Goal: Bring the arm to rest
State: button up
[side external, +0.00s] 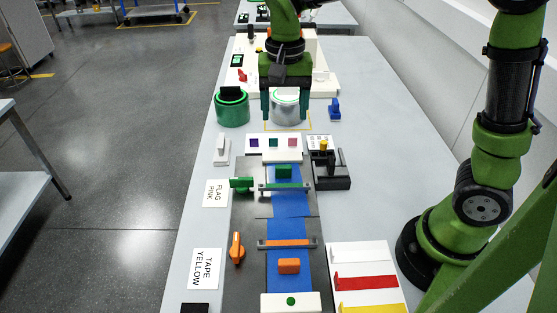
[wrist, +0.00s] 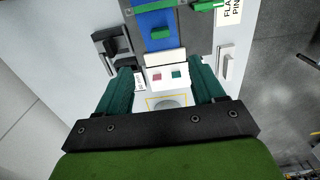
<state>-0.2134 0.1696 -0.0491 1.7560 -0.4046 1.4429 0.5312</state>
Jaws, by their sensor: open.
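My gripper (side external: 285,115) is open, with its two dark green fingers apart, above the far part of the table. In the side external view the fingers overlap the left and right sides of a silver-white round container (side external: 287,107); I cannot tell whether they touch it. In the wrist view my gripper (wrist: 163,88) spans a yellow outlined square with a grey round shape (wrist: 170,104) in it, partly hidden by the gripper body. I see nothing held between the fingers.
A green round container (side external: 232,112) stands left and a blue part (side external: 335,109) right. Nearer are a white block with coloured squares (side external: 274,147), a black holder (side external: 329,173), a blue belt (side external: 289,204) with green and orange blocks, and coloured panels (side external: 366,281).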

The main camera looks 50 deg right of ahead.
jog(key=s+d+r+n+t+y, duration=0.1)
jog(key=s+r+n+t, duration=0.1)
jog(key=s, duration=0.5)
jog(key=s+d+r+n+t+y, duration=0.1)
jog(key=s+d+r+n+t, duration=0.1)
jog(key=s+t, duration=0.3)
jog(key=shift+s+n, duration=0.5)
jog(key=shift+s, duration=0.4)
